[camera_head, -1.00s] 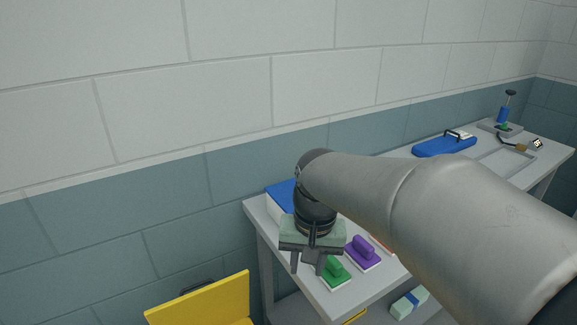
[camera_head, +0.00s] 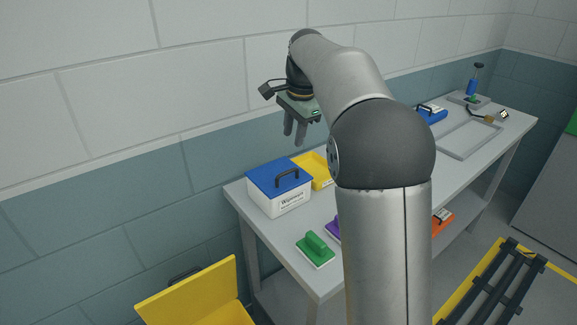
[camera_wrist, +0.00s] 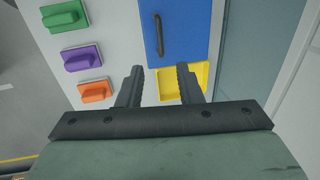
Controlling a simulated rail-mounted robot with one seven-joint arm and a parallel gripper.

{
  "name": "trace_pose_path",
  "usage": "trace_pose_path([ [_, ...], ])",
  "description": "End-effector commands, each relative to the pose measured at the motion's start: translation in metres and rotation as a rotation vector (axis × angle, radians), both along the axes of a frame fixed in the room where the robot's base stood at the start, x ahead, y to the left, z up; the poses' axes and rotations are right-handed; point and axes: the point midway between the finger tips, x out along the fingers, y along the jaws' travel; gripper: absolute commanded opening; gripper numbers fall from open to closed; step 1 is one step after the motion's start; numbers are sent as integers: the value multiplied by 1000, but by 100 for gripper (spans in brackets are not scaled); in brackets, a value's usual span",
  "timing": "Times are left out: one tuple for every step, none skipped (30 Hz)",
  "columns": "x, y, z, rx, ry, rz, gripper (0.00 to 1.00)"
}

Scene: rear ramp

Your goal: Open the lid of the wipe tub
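The wipe tub (camera_head: 281,201) is a white box with a label on its front. It stands at the left end of the grey table. Its blue lid (camera_head: 268,180) is shut and has a dark bar handle (camera_head: 287,174) on top. In the wrist view the blue lid (camera_wrist: 183,30) and its handle (camera_wrist: 158,35) lie beyond my fingertips. My gripper (camera_head: 295,138) is raised above the table, above and slightly right of the tub, touching nothing. In the wrist view my gripper (camera_wrist: 159,72) has its two fingers apart with nothing between them.
A yellow tray (camera_head: 318,170) stands right beside the tub. Green (camera_head: 315,250), purple (camera_head: 333,229) and orange (camera_head: 443,219) handled pads lie along the table's front. A yellow open-lidded bin (camera_head: 190,290) stands below left. A grey tray (camera_head: 468,139) lies farther right. The wall is close behind.

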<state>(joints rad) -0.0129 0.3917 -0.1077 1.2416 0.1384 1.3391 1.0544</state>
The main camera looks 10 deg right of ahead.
Motion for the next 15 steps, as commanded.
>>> trace_pose_path([
  [2, 1, -13, 0, 4, 1, 33],
  [3, 2, -19, 0, 4, 1, 33],
  [4, 3, -28, 0, 4, 1, 33],
  [5, 3, -35, 1, 6, 2, 33],
  [7, 4, -41, 0, 4, 1, 33],
  [8, 4, -49, 0, 4, 1, 33],
  [9, 5, -56, 0, 4, 1, 33],
  [10, 5, -62, 0, 4, 1, 33],
  [12, 6, -70, 0, 4, 1, 33],
  [13, 6, -75, 0, 4, 1, 33],
  [14, 7, -81, 0, 3, 1, 33],
  [15, 7, -87, 0, 3, 1, 33],
  [16, 7, -91, 0, 2, 1, 33],
  [17, 8, -95, 0, 3, 1, 33],
  [18, 8, -100, 0, 2, 1, 33],
])
